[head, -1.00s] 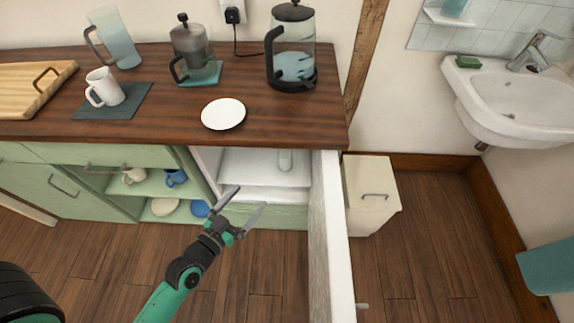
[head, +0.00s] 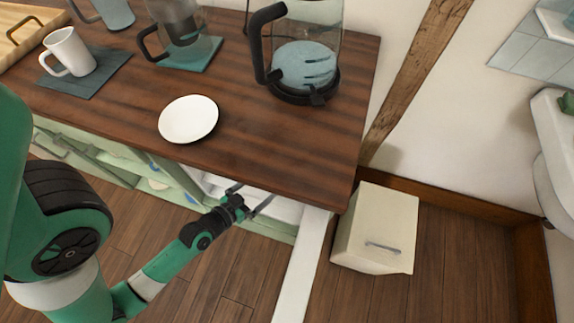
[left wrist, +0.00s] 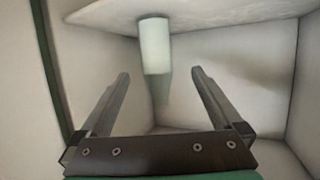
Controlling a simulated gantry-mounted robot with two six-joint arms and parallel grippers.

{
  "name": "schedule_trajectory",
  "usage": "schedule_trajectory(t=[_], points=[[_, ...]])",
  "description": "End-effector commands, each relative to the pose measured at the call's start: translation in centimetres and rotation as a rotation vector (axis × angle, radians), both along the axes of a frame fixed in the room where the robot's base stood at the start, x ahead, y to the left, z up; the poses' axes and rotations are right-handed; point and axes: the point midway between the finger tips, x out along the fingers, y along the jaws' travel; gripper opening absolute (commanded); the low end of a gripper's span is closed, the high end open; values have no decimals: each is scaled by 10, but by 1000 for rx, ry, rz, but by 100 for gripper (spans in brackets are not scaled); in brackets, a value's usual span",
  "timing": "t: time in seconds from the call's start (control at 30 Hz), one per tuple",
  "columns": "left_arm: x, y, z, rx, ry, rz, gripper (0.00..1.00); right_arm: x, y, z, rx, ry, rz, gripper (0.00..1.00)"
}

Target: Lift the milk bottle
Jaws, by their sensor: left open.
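The milk bottle (left wrist: 154,45) shows in the left wrist view as a pale cylinder inside the white cabinet, with a darker, see-through part below it in the picture. In the head view the worktop's edge hides it. My left gripper (head: 252,194) is at the cabinet's open front, below the worktop. In the left wrist view its two fingers (left wrist: 159,73) are apart, and the bottle appears between them, beyond the tips. No contact with the bottle shows. My right gripper is not in view.
The wooden worktop (head: 270,155) overhangs the cabinet and carries a white plate (head: 188,119), a kettle (head: 305,65) and a white mug (head: 70,52). The open cabinet door (head: 300,265) stands right of my gripper. A cream bin (head: 375,225) stands beyond it.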

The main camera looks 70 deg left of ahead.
Motion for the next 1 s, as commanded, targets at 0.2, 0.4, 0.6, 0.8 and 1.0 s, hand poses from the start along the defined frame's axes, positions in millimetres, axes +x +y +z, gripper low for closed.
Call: schedule_trajectory(t=[0.2,0.4,0.6,0.8,1.0], points=[[36,19,-11,3,-4,-1,100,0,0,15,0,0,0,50],[44,23,-17,0,-2,-1,100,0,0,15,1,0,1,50],[51,25,-14,1,0,-1,100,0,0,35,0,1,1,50],[69,30,-24,-1,-2,-2,100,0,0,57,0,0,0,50],[87,40,-39,1,-3,-1,100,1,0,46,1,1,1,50]])
